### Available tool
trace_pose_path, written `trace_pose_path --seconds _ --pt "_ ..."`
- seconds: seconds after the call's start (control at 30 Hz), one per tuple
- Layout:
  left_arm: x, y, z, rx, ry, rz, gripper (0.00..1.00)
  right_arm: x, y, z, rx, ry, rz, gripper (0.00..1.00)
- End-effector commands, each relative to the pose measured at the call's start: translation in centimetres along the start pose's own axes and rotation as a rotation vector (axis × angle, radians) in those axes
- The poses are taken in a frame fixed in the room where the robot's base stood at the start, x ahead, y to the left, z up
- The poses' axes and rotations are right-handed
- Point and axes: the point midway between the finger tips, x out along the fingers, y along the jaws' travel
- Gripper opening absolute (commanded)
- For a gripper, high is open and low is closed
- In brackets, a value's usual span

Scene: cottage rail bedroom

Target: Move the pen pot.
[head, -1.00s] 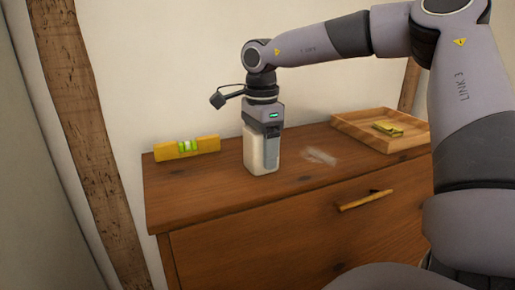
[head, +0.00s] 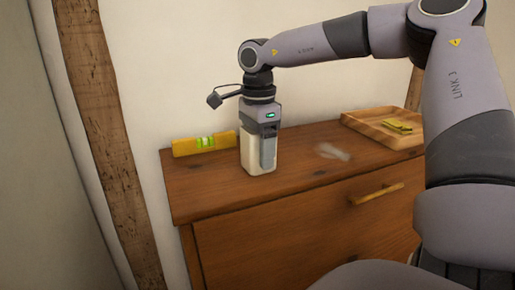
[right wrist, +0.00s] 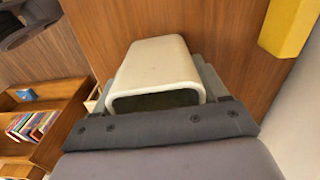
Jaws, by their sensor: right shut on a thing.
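The pen pot (head: 249,156) is a cream, upright, block-shaped pot over the dresser top. My right gripper (head: 264,158) comes down on it from above and is shut on it, with a grey finger along its right side. In the right wrist view the pot (right wrist: 155,68) sits between the fingers with its open mouth toward the camera, and the inside looks dark. I cannot tell whether its base touches the wood. My left gripper is not in view.
A yellow spirit level (head: 204,143) lies just left of the pot, against the wall. A wooden tray (head: 377,132) with a yellow-green item (head: 397,126) is at the right. A pale blurred patch (head: 332,151) lies on the dresser (head: 300,178). The front left top is clear.

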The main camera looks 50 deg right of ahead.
Motion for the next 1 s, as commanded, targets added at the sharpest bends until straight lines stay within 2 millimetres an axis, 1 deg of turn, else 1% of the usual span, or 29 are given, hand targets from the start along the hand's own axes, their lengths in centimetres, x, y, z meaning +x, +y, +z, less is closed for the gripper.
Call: trace_pose_path --seconds 0.03,0.07,0.1,0.13,0.17,0.37,0.47,0.8,0.9,1.0 --pt "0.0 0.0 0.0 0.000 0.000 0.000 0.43 -0.1 0.0 0.0 0.000 -0.001 -0.001 0.34" --pt "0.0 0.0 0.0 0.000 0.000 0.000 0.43 -0.1 0.0 0.0 0.000 -0.001 -0.001 0.76" --pt "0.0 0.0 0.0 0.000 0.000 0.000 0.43 -0.1 0.0 0.0 0.000 -0.001 -0.001 0.89" --pt "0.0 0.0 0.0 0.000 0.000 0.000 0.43 -0.1 0.0 0.0 0.000 -0.001 -0.001 0.98" --pt "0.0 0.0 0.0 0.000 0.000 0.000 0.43 -0.1 0.0 0.0 0.000 -0.001 -0.001 1.00" --pt "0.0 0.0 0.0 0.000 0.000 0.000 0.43 -0.1 0.0 0.0 0.000 -0.001 -0.001 1.00" --pt "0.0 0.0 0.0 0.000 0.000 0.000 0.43 -0.7 -0.1 0.0 0.000 -0.001 -0.004 1.00" --pt "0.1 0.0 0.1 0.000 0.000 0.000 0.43 -5.9 -0.1 0.0 0.001 -0.002 -0.004 1.00" --pt "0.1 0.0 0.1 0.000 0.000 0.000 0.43 -6.8 -0.1 0.0 0.000 -0.001 -0.004 1.00" --pt "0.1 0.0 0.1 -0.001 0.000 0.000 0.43 -7.2 0.0 0.0 -0.001 0.000 -0.002 1.00"
